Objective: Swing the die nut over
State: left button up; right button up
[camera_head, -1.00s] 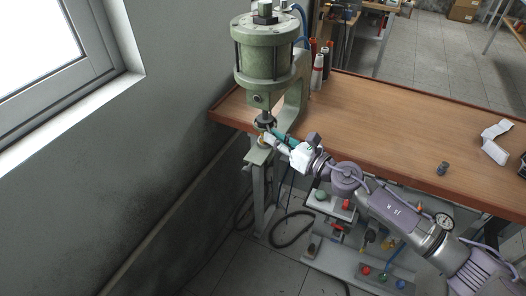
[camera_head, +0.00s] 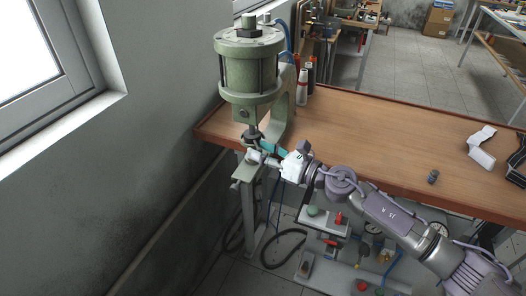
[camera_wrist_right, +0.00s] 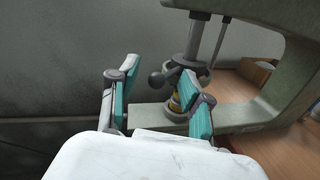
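The green pneumatic press (camera_head: 250,75) stands at the left corner of the workbench. Its ram ends in a dark hub with ball-ended arms (camera_wrist_right: 158,79), above a brass-coloured part (camera_wrist_right: 173,104) on the press's lower arm. I cannot tell for sure which of these is the die nut. My right gripper (camera_head: 262,153) is at the press's throat, below the cylinder. In the right wrist view its two teal-padded fingers (camera_wrist_right: 160,103) stand apart with a gap between them. The right finger partly covers the hub and brass part; no grip on either shows. My left gripper is not in view.
The press's curved frame (camera_wrist_right: 297,70) is close on the right of the fingers. The wall (camera_head: 150,150) is close on the left. Bottles (camera_head: 303,85) stand behind the press. The workbench (camera_head: 380,135) is mostly clear, with a small dark cylinder (camera_head: 433,176) and white piece (camera_head: 481,148).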

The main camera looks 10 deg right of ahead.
jog(key=v, duration=1.2)
jog(key=shift+s+d, duration=0.1)
